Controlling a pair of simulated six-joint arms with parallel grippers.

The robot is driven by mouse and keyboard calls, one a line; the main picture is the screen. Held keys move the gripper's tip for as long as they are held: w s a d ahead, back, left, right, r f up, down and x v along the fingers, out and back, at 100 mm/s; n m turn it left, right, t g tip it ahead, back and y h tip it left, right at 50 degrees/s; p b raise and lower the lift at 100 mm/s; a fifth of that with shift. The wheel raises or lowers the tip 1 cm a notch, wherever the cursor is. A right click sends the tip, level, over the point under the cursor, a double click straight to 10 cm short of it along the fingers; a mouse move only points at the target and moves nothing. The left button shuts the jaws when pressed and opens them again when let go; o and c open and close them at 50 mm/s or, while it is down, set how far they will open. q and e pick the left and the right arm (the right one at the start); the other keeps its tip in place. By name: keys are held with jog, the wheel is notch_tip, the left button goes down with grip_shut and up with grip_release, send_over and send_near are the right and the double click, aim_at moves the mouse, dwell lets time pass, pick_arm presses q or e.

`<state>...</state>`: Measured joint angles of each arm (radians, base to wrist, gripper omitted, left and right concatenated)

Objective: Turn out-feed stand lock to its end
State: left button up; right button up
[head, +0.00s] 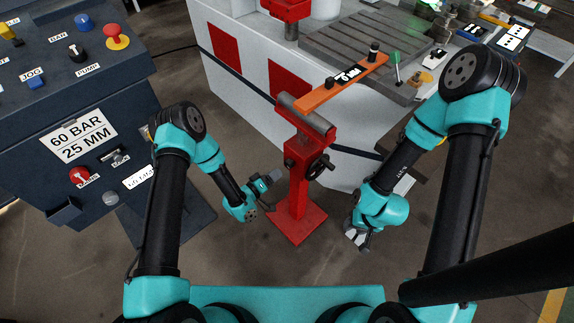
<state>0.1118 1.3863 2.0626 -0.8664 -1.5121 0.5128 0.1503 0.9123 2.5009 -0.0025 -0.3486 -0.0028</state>
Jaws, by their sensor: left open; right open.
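The red out-feed stand (299,185) stands upright on the floor in the middle of the head view, with a grey roller (305,113) across its top. Its lock is a black handwheel (318,167) on the right side of the post. My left gripper (274,178) is open and empty, close to the left of the post, about level with the lock or slightly lower. My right gripper (358,240) is open and empty, low and to the right of the stand's base, apart from the lock.
An orange bar (343,84) lies over the roller and runs back to the machine table (365,45). A dark control console (70,110) with buttons and labels fills the left. The white machine body (240,70) stands behind the stand. Open floor (300,262) lies in front.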

aim_at(287, 165)
pick_arm(q)
jog(key=x, duration=0.7)
jog(key=shift+w+d, duration=0.15)
jog(key=shift+d, duration=0.05)
jog(key=c, duration=0.9)
jog(key=shift+m, duration=0.5)
jog(key=m, duration=0.9)
